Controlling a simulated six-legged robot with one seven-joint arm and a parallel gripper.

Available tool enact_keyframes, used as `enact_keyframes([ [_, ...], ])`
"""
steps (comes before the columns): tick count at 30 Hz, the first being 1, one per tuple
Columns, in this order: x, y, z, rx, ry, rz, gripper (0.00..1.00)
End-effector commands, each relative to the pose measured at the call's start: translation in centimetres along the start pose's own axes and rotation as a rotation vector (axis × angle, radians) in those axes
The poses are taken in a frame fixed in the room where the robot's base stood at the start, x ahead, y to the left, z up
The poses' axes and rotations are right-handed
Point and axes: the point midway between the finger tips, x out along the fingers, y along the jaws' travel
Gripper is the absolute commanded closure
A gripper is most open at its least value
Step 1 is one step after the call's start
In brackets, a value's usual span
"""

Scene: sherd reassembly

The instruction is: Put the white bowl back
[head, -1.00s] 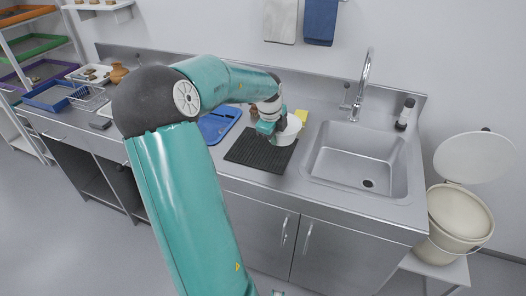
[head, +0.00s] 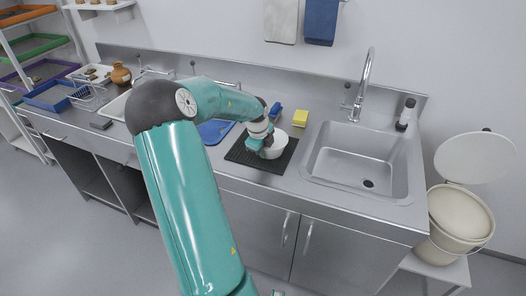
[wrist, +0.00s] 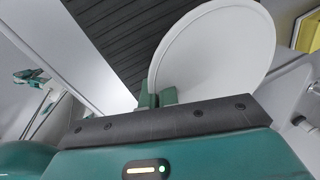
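The white bowl (head: 278,147) is at the black ribbed mat (head: 246,157) on the counter, left of the sink. My gripper (head: 266,147) is at the bowl's left side. In the wrist view, the green fingers (wrist: 158,98) are close together at the edge of the bowl (wrist: 215,50), shut on its rim. The dark ribbed mat (wrist: 120,38) lies behind the bowl there. Whether the bowl's base touches the mat cannot be told. My forearm and wrist hide part of the mat's back left.
A steel sink (head: 355,160) with a tall faucet (head: 363,85) is right of the mat. A yellow sponge (head: 300,118) and a blue object (head: 275,109) are behind it. A blue tray (head: 214,131) is to its left. A lidded cream bin (head: 458,215) stands at far right.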

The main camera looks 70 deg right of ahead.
Motion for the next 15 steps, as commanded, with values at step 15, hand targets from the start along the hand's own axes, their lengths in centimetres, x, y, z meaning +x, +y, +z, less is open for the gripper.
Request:
enact_keyframes([
  [15, -0.02, 0.0, 0.0, 0.0, 0.0, 0.0, 0.76],
])
